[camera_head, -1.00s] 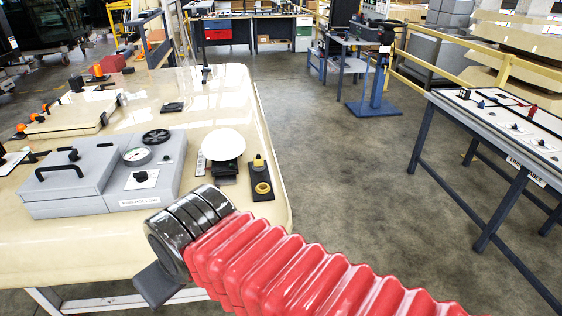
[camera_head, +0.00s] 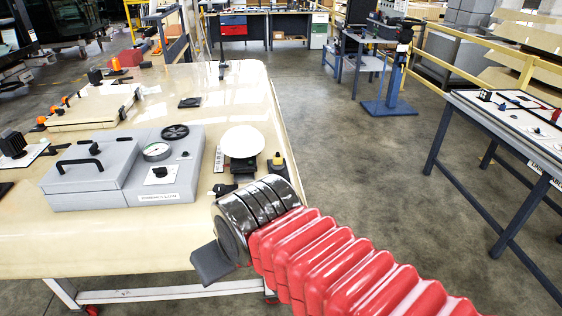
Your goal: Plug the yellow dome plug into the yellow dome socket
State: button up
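A small yellow dome (camera_head: 278,160) shows on a dark plate (camera_head: 287,173) near the right edge of the cream table, just behind my black wrist. I take it for the yellow dome plug. The near part of that plate, where a yellow ring that may be the socket showed earlier, is hidden by my wrist. My gripper (camera_head: 211,262) shows only as a dark block at the lower left of the wrist, near the table's front edge. Its fingertips, and anything between them, cannot be made out.
A white disc on a dark stand (camera_head: 242,141) is left of the dome. A grey case with gauge and handles (camera_head: 125,168) stands further left. Orange-knobbed fixtures (camera_head: 92,108) lie behind it. Open floor (camera_head: 350,160) is on the right, before another table (camera_head: 480,125).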

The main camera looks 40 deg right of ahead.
aim_at(277, 159)
jog(key=u, duration=0.05)
jog(key=i, duration=1)
jog(key=z, duration=0.05)
